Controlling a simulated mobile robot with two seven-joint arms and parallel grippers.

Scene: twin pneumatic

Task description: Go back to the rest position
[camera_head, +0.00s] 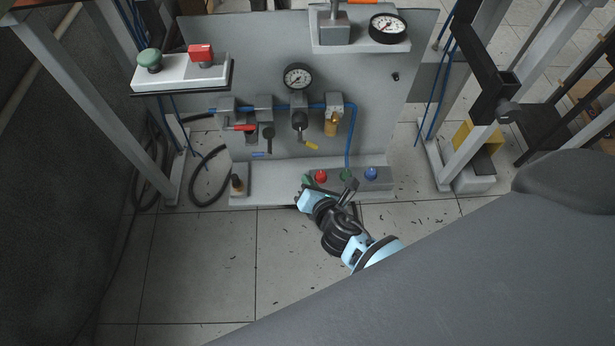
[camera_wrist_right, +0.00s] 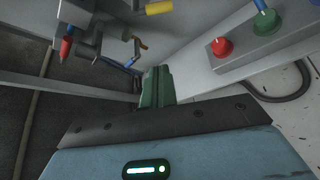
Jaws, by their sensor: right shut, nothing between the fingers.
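My right gripper (camera_head: 347,188) is in front of the panel's lower base, by the row of coloured buttons. Its light blue and black wrist shows below it. In the right wrist view its two dark green fingers (camera_wrist_right: 157,86) are together, with nothing between them. In that view a red button (camera_wrist_right: 222,47) and a green button (camera_wrist_right: 267,22) on a grey box are to the right, apart from the fingers. My left gripper is not in view.
The grey pneumatic panel (camera_head: 225,70) carries a gauge (camera_head: 298,77), valves and blue tubing. A white box (camera_head: 178,73) with green and red buttons stands at the left. Metal frame posts flank the panel.

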